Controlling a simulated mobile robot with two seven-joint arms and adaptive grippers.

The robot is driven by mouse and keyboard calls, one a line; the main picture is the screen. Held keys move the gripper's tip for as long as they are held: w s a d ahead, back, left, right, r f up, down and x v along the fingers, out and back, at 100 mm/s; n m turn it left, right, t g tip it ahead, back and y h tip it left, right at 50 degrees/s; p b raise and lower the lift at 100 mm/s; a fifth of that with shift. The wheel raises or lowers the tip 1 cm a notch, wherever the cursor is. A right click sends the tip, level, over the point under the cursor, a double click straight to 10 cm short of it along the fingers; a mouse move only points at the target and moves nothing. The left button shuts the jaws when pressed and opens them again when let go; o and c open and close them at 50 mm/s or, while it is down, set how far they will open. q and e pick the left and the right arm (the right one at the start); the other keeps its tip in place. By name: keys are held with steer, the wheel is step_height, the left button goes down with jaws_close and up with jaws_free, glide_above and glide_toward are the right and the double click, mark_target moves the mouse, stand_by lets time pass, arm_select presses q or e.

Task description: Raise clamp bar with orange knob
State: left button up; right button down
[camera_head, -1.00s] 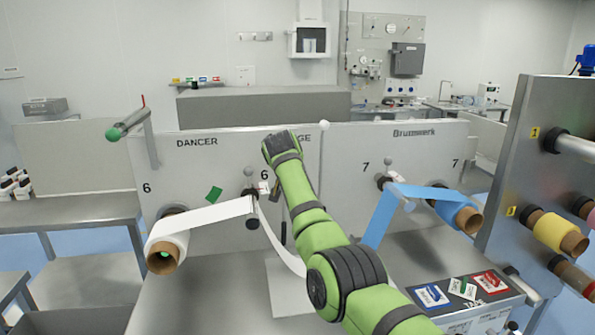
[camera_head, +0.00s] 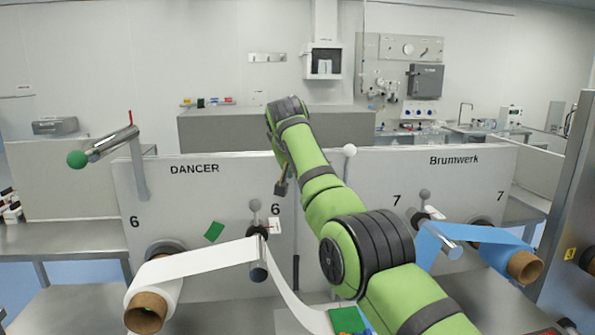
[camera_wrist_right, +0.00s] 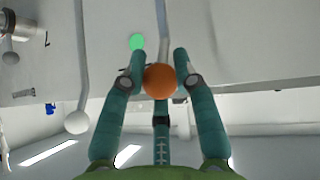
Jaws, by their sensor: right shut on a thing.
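In the right wrist view, the orange knob (camera_wrist_right: 160,82) sits between the fingers of my right gripper (camera_wrist_right: 161,80), which is shut on it. The grey clamp bar (camera_wrist_right: 163,28) runs from the knob toward the top of that view. In the head view, my green right arm crosses in front of the DANCER panel (camera_head: 190,190). It hides the orange knob and most of the gripper there. My left gripper is out of view.
A white knob on a bar (camera_head: 349,150) stands just right of my arm. A white web (camera_head: 205,262) runs from the left roll (camera_head: 150,305), and a blue web (camera_head: 470,233) leads to the right roll (camera_head: 524,265).

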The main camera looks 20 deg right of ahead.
steer(key=shift+r, duration=0.15)
steer(key=c, duration=1.3)
jaws_free()
steer(key=o, duration=0.4)
steer(key=shift+w+d, duration=0.1)
steer(key=shift+c, duration=0.2)
steer(key=shift+w+f, duration=0.2)
steer(key=shift+r, duration=0.1)
steer(key=v, duration=1.1)
steer(key=shift+s+r, duration=0.2)
steer(key=shift+s, duration=0.15)
steer(key=shift+a+f, duration=0.1)
steer(key=shift+a, duration=0.15)
